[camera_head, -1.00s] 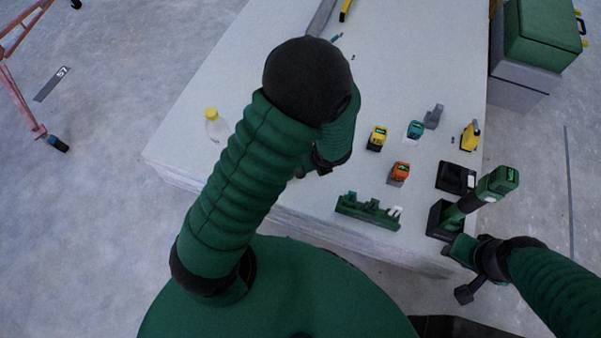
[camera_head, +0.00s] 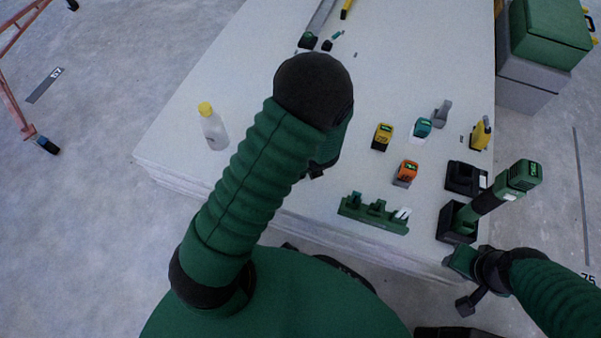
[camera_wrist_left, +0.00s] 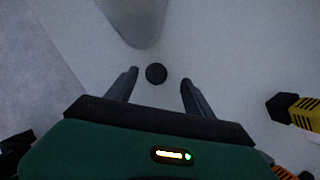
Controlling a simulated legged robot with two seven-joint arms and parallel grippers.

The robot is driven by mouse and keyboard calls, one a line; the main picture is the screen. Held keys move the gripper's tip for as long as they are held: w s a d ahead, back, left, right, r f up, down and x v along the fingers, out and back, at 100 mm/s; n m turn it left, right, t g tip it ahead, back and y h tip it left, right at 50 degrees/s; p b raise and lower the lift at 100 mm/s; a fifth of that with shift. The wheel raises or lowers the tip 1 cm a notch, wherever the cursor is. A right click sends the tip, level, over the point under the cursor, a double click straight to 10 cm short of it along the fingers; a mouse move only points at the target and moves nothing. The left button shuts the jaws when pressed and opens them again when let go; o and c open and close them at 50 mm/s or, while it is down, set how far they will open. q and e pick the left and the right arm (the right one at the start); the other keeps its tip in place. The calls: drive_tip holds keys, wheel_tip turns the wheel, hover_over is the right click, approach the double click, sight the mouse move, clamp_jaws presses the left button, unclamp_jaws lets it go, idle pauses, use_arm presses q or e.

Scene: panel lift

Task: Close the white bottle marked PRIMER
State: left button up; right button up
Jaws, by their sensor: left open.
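My left gripper (camera_wrist_left: 157,85) is open, its two fingers apart over the pale board. A small round black piece, cap-like (camera_wrist_left: 156,73), lies between the fingertips in the left wrist view; I cannot tell whether the fingers touch it. A greyish-white rounded shape (camera_wrist_left: 137,22) beyond it may be a bottle; no marking is readable. In the head view, my own left arm hides most of the left gripper and the area around it. A clear or whitish bottle with a yellow cap (camera_head: 213,130) stands at the left of the board; its label is unreadable. My right gripper (camera_head: 466,282) is at the board's front right; its jaws are unclear.
The board stack (camera_head: 270,60) carries a yellow-black battery (camera_head: 382,136), an orange one (camera_head: 405,172), a teal one (camera_head: 422,128), a green rack (camera_head: 374,212) and a green-black tool (camera_head: 492,198) close to my right gripper. Green and grey cases (camera_head: 547,45) stand at the back right.

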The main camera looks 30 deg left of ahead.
use_arm(q)
drive_tip(key=b+x, duration=0.1)
drive_tip(key=x, duration=0.1)
drive_tip(key=b+x, duration=0.1)
drive_tip(key=shift+s+f, duration=0.35)
drive_tip(key=shift+f, duration=0.15)
drive_tip(key=shift+w+a+f+b, duration=0.1)
drive_tip(key=shift+f+b, duration=0.2)
drive_tip(key=shift+b, duration=0.05)
drive_tip(key=shift+r, duration=0.15)
use_arm(e)
drive_tip(key=x, duration=0.3)
drive_tip(key=shift+s+f, duration=0.35)
drive_tip(key=shift+f, duration=0.05)
use_arm(q)
clamp_jaws()
drive_tip(key=shift+r, duration=0.1)
use_arm(e)
drive_tip(key=shift+r, duration=0.1)
